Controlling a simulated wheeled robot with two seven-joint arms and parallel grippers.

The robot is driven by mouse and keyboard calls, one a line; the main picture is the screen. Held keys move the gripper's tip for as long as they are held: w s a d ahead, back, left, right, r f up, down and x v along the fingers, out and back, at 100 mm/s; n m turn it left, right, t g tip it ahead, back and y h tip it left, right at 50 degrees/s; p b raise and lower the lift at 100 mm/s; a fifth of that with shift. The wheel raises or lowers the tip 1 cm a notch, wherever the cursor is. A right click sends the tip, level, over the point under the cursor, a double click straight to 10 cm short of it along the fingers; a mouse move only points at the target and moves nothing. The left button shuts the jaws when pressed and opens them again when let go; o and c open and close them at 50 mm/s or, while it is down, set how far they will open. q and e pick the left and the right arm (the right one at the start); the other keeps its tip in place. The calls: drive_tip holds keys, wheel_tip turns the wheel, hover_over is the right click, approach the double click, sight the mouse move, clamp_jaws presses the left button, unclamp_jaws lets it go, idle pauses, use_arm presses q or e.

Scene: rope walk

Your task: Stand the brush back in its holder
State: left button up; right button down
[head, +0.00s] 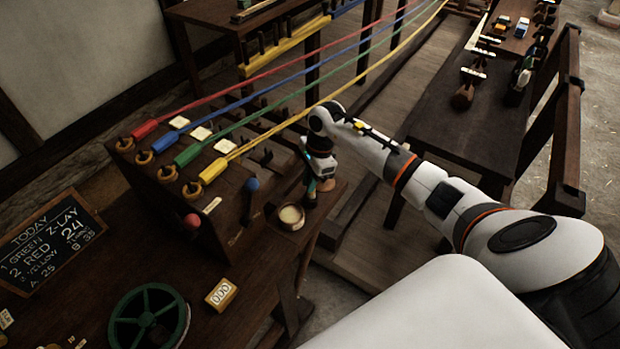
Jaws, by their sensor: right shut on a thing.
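My right gripper (319,180) reaches down at the right end of the dark wooden machine bench, beside a small bowl of pale paste (290,216). It is shut on a slim, dark, partly greenish thing that looks like the brush (311,189), held roughly upright. The brush is small and largely covered by the gripper. I cannot tell which thing is the holder, or whether the brush's lower end touches anything. My left gripper is not in view.
Red, blue, green and yellow strands (320,102) run from the hook machine (165,200) to the far end. A chalkboard (50,241), green reel (148,318) and yellow counter block (221,293) lie on the near bench. A dark side table (460,130) stands at right.

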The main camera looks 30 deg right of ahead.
drive_tip(key=shift+f, duration=0.2)
drive_tip(key=c, duration=1.4)
unclamp_jaws()
drive_tip(key=shift+r, duration=0.1)
drive_tip(key=shift+o, duration=0.2)
drive_tip(key=shift+r, duration=0.2)
drive_tip(key=shift+d+r, duration=0.15)
drive_tip(key=shift+r, duration=0.2)
drive_tip(key=b+v, duration=0.3)
drive_tip(key=v, duration=0.8)
